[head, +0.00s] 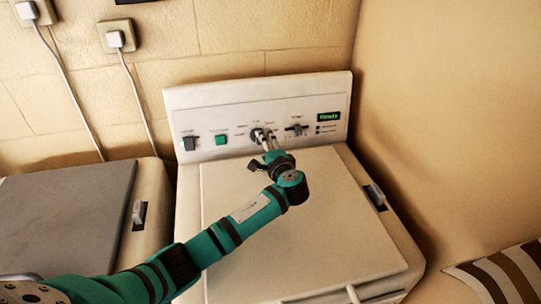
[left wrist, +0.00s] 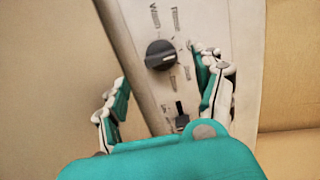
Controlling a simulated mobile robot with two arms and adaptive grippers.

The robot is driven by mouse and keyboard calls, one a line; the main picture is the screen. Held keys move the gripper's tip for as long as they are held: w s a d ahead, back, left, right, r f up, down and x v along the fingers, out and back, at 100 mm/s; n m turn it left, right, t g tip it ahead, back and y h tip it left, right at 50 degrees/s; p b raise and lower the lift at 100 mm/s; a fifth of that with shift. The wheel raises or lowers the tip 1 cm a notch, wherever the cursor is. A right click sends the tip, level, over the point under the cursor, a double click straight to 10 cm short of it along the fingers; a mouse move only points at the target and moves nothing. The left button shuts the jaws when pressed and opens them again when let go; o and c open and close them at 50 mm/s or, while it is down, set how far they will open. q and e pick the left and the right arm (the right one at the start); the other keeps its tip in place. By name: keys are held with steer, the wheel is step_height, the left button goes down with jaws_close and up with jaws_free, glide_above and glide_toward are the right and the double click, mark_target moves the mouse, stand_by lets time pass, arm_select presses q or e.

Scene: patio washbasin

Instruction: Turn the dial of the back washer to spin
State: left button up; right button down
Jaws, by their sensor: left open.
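The washer (head: 310,235) with a white upright control panel (head: 185,100) stands at the centre of the head view. Its round black dial (head: 256,135) sits mid-panel, partly hidden by my left gripper (head: 266,142). In the left wrist view the dial (left wrist: 160,55) shows whole, with a raised grip bar and small labels around it. My left gripper (left wrist: 161,75) is open, one finger on each side of the line to the dial. The dial appears beyond the fingertips, and I cannot tell whether they touch it. My right gripper is not in view.
A second appliance with a grey lid (head: 70,215) stands at left. Walls close in behind and at right. A striped cushion (head: 505,275) lies at lower right.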

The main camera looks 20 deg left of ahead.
arm_select(q)
steer(key=v, duration=0.6)
steer(key=shift+s+d, duration=0.1)
steer(key=shift+s, duration=0.05)
